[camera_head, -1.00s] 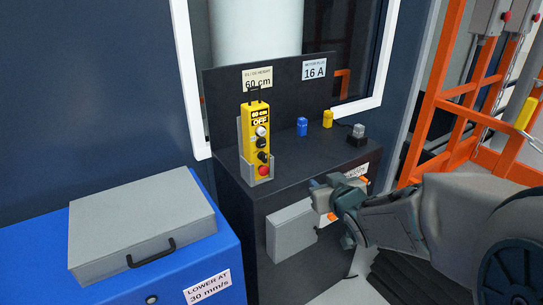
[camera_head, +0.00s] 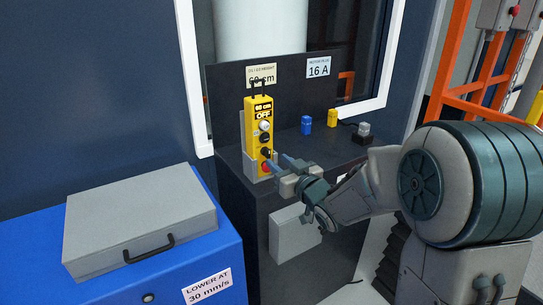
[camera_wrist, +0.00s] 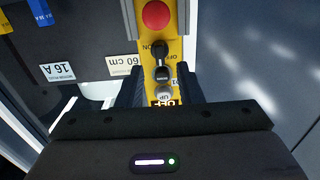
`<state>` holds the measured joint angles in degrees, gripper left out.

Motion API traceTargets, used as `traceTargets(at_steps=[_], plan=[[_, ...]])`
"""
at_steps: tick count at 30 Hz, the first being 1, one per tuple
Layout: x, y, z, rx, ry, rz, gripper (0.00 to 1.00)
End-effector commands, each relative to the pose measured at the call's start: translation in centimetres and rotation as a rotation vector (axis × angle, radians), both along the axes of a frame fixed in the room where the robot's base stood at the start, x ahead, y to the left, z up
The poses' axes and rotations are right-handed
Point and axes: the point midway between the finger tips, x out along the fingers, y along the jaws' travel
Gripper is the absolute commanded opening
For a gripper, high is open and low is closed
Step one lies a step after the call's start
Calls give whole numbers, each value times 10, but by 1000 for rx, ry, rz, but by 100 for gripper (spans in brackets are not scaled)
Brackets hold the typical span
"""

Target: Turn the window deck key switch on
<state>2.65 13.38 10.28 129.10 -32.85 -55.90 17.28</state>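The yellow window deck control box (camera_head: 251,120) stands upright in a grey holder on the dark deck. Below are a white button, a black button, the black key switch (camera_head: 266,152) and a red stop button (camera_head: 265,168). In the wrist view the box appears upside down, with the key switch (camera_wrist: 160,49) beside an ON label. My gripper (camera_head: 281,163) is at the box's lower right, close to the key switch. In the wrist view its fingers (camera_wrist: 163,82) are apart, with the box's buttons showing between them. Contact cannot be told.
A blue plug (camera_head: 306,125), a yellow plug (camera_head: 332,118) and a grey-topped item (camera_head: 363,132) stand on the deck at right. A dark back panel (camera_head: 290,85) rises behind. A grey case (camera_head: 140,215) lies on the blue cabinet at left. Orange railing (camera_head: 455,75) is at right.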

Motion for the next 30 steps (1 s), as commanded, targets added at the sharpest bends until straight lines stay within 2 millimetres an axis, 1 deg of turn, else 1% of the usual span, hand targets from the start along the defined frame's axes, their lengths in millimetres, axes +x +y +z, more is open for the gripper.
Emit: traceTargets(at_steps=[1,3,9,13,20,21,23,24,30], plan=[[9,7,0,0,1,2,33],[19,13,0,1,1,2,33],[37,25,0,-1,1,0,33],[42,28,0,-1,-1,0,33],[42,28,0,-1,1,-1,33],[42,28,0,-1,1,-1,27],[42,28,0,-1,1,-1,10],[42,28,0,-1,1,-1,0],[42,28,0,3,3,-1,0]])
